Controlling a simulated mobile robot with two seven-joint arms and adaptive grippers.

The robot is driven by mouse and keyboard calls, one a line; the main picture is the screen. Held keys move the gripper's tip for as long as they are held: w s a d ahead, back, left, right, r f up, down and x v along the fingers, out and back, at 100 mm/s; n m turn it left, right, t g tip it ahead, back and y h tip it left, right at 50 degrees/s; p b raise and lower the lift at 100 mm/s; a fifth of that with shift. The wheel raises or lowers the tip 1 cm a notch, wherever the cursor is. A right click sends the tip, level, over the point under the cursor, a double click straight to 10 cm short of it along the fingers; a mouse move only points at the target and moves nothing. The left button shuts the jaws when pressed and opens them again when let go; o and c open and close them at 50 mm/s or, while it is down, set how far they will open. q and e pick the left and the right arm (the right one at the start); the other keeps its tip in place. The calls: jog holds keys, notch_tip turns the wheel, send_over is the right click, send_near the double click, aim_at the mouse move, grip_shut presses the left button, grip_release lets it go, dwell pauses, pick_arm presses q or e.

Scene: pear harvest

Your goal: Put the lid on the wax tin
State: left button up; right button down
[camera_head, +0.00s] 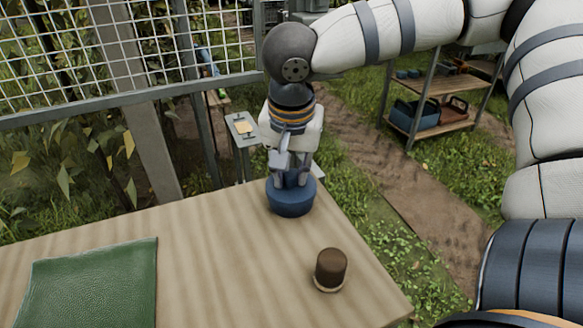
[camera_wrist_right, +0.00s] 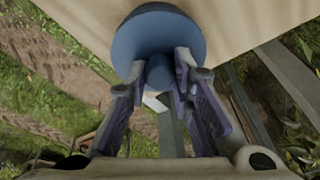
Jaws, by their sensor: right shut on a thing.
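The blue round lid (camera_wrist_right: 163,33) shows in the right wrist view, with a short knob (camera_wrist_right: 159,72) in its middle. My right gripper (camera_wrist_right: 160,76) is shut on this knob, one finger on each side. In the head view my right gripper (camera_head: 291,180) points down over a blue round body (camera_head: 291,204) at the table's far edge. This looks like the wax tin with the lid at its top, upright. I cannot tell whether the lid is fully seated, as no clear seam shows. My left gripper is not in view.
The wooden table (camera_head: 215,265) carries a green cloth (camera_head: 90,284) at the left and a brown cylinder on a pale base (camera_head: 330,268) near the right edge. A wire fence (camera_head: 185,45) stands behind. A shelf (camera_head: 440,100) stands back right. The middle of the table is clear.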

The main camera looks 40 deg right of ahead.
aim_at(292, 195)
jog(key=shift+f, duration=0.35)
jog(key=c, duration=1.7)
grip_release()
jog(key=v, duration=1.1)
